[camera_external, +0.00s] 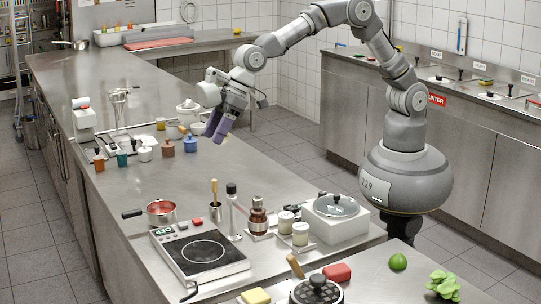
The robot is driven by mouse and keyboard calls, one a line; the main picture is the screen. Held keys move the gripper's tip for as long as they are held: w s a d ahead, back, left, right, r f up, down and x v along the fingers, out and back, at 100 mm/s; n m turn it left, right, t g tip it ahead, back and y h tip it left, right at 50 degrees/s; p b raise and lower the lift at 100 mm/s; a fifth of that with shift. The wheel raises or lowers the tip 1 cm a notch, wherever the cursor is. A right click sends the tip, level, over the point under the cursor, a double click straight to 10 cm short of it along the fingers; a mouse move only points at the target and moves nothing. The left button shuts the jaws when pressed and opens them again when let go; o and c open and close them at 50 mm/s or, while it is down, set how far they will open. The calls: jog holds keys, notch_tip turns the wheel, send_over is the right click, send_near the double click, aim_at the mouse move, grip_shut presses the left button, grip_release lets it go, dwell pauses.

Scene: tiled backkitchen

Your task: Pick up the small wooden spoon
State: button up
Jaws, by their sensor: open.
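My gripper (216,131), with purple fingers, is open and points down over the right edge of the long steel counter (130,85), just right of several small lidded pots. I cannot pick out the small wooden spoon for certain. A small wooden-coloured piece (183,129) shows by the pots, left of my gripper. Both are too small to name surely.
A blue pot (190,145) and an orange-brown pot (168,149) stand close left of my gripper. A red pan (161,212), a hotplate (200,252), bottles and a white lidded cooker (335,219) crowd the front. The counter between pots and pan is clear.

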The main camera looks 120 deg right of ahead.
jog(key=g, duration=0.2)
send_near(215, 180)
jog(key=d+x, duration=0.1)
jog(key=x, duration=0.7)
jog(key=b+x, duration=0.1)
jog(key=x, duration=0.3)
jog(key=shift+a+f+b, duration=0.15)
jog(key=shift+a+b, duration=0.2)
jog(key=shift+a, duration=0.05)
jog(key=shift+w+f, duration=0.15)
jog(key=shift+f, duration=0.1)
jog(key=shift+r, duration=0.15)
grip_shut()
